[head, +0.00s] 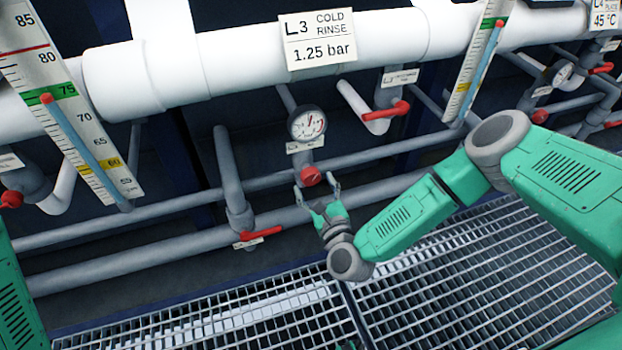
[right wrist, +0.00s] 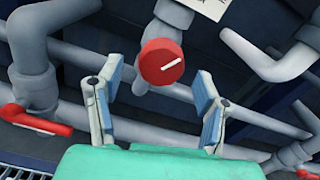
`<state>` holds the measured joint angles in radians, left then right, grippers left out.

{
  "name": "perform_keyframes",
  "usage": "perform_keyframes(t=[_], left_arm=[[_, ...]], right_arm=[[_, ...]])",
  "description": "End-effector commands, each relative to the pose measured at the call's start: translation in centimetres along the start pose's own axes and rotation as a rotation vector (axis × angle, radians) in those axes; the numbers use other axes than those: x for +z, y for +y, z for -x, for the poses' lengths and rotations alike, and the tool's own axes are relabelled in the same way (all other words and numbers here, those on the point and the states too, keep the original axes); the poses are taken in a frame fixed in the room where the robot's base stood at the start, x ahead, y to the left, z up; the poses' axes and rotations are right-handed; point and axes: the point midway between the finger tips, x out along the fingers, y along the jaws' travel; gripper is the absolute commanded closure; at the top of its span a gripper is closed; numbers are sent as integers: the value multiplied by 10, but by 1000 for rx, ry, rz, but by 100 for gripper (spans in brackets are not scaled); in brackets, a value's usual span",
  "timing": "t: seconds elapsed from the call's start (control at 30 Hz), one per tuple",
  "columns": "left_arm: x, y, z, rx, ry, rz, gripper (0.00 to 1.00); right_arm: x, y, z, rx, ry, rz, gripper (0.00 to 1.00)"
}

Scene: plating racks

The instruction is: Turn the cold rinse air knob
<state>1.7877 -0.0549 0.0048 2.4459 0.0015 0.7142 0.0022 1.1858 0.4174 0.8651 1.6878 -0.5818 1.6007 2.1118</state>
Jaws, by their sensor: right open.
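The cold rinse air knob (head: 310,176) is a round red knob below a pressure gauge (head: 307,124), under the L3 COLD RINSE 1.25 bar sign (head: 318,40). In the right wrist view the knob (right wrist: 161,62) shows a white line slanting up to the right. My right gripper (head: 318,194) is open just below and in front of the knob. In the right wrist view its two fingers (right wrist: 158,95) stand apart, one on each side below the knob, with nothing between them and no visible contact. My left gripper is not in view.
Red lever valves sit to the lower left (head: 260,233) and upper right (head: 388,110) of the knob. Grey pipes (head: 150,210) run behind it. Thermometer scales (head: 478,60) stand on both sides. A metal grating (head: 450,260) covers the floor.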

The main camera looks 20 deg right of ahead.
Motion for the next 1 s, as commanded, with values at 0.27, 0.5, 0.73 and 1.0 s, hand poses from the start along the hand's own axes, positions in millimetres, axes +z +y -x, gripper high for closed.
perform_keyframes(t=[0.27,0.5,0.73,1.0], left_arm=[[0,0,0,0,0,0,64],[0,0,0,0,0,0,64],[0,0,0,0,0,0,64],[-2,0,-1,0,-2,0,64]], right_arm=[[-3,1,61,4,6,0,39],[-3,1,88,3,5,0,39],[-2,1,91,2,4,1,39],[-2,1,91,2,4,1,39]])
